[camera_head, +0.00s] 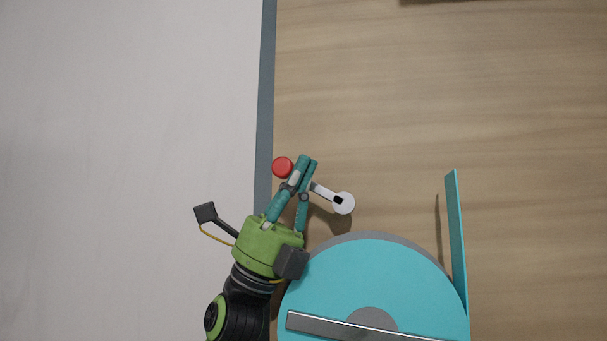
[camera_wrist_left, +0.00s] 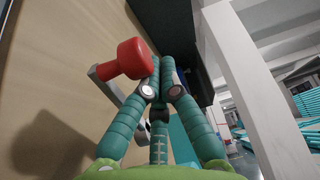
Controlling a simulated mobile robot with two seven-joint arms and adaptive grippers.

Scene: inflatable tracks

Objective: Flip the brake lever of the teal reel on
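The teal reel (camera_head: 400,272) fills the lower middle of the head view, cut off by the bottom edge. Above it, the brake lever (camera_head: 323,191) runs up-left from a round white pivot (camera_head: 343,203) towards a red knob (camera_head: 282,167). My left gripper (camera_head: 308,161) lies across the lever, its teal fingers drawn together just right of the knob and hiding part of the lever. In the left wrist view the red knob (camera_wrist_left: 134,59) is close beside the left finger, and the grey lever shows behind it. I cannot tell whether the fingers pinch the lever. My right gripper is out of view.
A teal upright panel (camera_head: 456,232) stands right of the reel. A grey bar (camera_head: 355,328) crosses the reel's face. The wooden surface (camera_head: 500,110) around the lever is mostly clear; a dark strip (camera_head: 266,90) borders a pale floor. A white column (camera_wrist_left: 255,80) stands right in the wrist view.

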